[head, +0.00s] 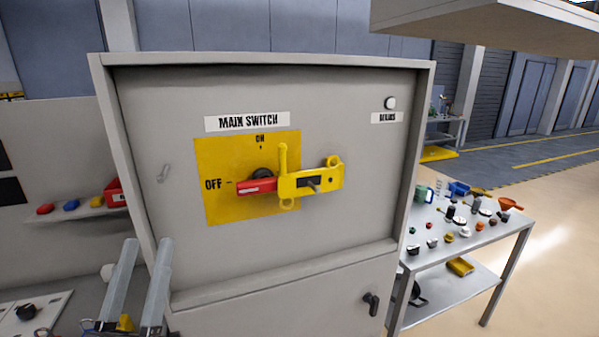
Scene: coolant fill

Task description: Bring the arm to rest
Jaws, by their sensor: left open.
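My left gripper (147,246) is at the lower left, in front of the cabinet's lower left edge. Its two long grey fingers point up and stand apart, with nothing between them. The grey cabinet (350,90) carries a yellow switch plate (222,155) labelled MAIN SWITCH. The red switch handle (256,186) points left to OFF. A yellow lockout piece (325,178) sits at the right of the handle, with a small dark part across it. The gripper is apart from the switch, below and left of it. My right gripper is not in view.
A metal table (425,262) with several small items stands at the right. A shelf (75,213) with coloured items and a red bin (114,192) is at the left. A pale overhead panel (480,25) juts in at the upper right. Floor (555,240) is clear at far right.

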